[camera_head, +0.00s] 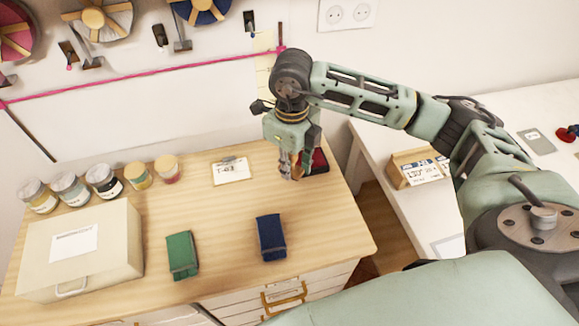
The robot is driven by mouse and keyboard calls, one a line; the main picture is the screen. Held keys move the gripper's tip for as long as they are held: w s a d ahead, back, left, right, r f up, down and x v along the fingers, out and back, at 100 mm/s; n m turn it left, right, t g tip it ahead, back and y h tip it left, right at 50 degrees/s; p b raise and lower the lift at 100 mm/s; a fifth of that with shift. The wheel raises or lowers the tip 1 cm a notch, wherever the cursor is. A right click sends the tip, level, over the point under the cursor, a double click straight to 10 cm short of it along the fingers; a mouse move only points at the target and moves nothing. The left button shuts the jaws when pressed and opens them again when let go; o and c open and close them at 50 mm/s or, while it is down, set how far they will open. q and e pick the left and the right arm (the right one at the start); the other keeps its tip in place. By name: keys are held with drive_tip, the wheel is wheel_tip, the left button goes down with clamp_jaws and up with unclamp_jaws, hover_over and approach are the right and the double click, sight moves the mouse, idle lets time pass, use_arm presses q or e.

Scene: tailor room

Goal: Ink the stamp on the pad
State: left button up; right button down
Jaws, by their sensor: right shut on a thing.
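My right gripper (291,176) reaches down over the back right part of the wooden desk top (330,215). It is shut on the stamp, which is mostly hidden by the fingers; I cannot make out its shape. The ink pad (319,160), red with a dark rim, lies just behind and to the right of the fingers, partly covered by the gripper. I cannot tell whether the stamp touches the pad. My left gripper is not in view.
A green block-like item (182,255) and a dark blue one (270,238) lie near the front. A card marked T-03 (231,171) lies behind them. A cream box (80,250) and several jars (104,181) fill the left. A white table (395,205) stands to the right across a gap.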

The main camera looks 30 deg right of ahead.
drive_tip(key=w+d+m+p, duration=0.3)
drive_tip(key=d+m, duration=0.1)
drive_tip(key=m, duration=0.9)
drive_tip(key=w+d+m+p, duration=0.25)
drive_tip(key=d+m, duration=0.25)
drive_tip(key=m, duration=0.8)
drive_tip(key=shift+w+a+f+b, duration=0.1)
drive_tip(key=shift+f+b, duration=2.25)
drive_tip(key=shift+f, duration=0.95)
drive_tip(key=shift+f+b, duration=0.4)
drive_tip(key=shift+f, duration=0.2)
